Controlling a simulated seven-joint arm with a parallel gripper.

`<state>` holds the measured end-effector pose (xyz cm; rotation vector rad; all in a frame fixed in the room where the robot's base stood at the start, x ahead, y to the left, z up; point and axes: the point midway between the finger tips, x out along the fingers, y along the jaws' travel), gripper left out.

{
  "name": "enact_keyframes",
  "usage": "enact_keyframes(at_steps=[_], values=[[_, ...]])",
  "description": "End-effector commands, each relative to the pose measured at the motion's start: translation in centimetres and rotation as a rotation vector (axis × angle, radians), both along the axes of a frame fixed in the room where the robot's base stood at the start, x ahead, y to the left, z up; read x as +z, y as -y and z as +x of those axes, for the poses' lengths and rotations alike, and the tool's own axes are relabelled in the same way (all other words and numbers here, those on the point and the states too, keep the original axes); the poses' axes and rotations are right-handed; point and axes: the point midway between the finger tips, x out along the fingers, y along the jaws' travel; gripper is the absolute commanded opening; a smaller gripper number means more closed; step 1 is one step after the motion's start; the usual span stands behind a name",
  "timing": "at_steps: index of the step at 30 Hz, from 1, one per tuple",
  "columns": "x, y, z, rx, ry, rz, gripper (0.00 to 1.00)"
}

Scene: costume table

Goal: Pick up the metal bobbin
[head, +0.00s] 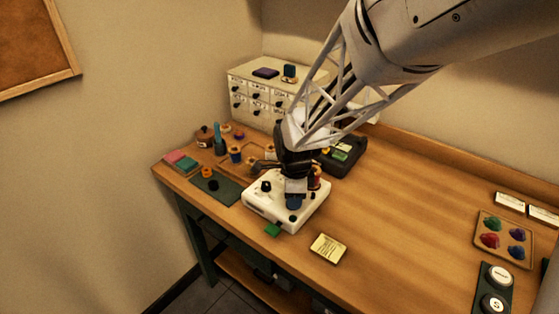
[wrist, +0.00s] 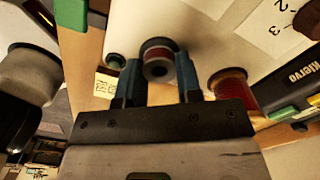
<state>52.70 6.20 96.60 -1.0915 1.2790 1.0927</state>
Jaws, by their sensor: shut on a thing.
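The metal bobbin (wrist: 158,57) shows in the wrist view as a small grey spool with a dark red band, its round end with a dark hole facing the camera. My gripper (wrist: 159,68) has its two blue fingers on either side of the bobbin and is shut on it. In the head view, my gripper (head: 295,178) is over the white machine box (head: 262,207). I cannot make out the bobbin there. I cannot tell whether the bobbin still touches the surface under it.
A red thread spool (wrist: 231,85) stands close to the right finger. A dark device (head: 345,155) is behind the white box. Spools and a green mat (head: 222,189) lie to the left. A yellow card (head: 328,248) lies in front. The table's middle right is clear.

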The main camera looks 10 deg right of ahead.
Motion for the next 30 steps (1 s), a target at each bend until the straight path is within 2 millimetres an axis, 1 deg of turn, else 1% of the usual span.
enact_keyframes(at_steps=[7,11,17,20,26,30], values=[[0.1,0.0,0.0,0.000,0.000,0.000,0.10],[0.6,0.0,0.0,0.000,0.001,0.000,0.10],[2.3,0.0,0.1,0.000,0.002,0.000,0.10],[3.6,0.0,0.1,-0.001,0.003,0.000,0.10],[3.8,0.3,-2.3,0.000,0.001,-0.001,0.10],[4.0,0.5,-4.3,0.000,0.001,-0.001,0.10]])
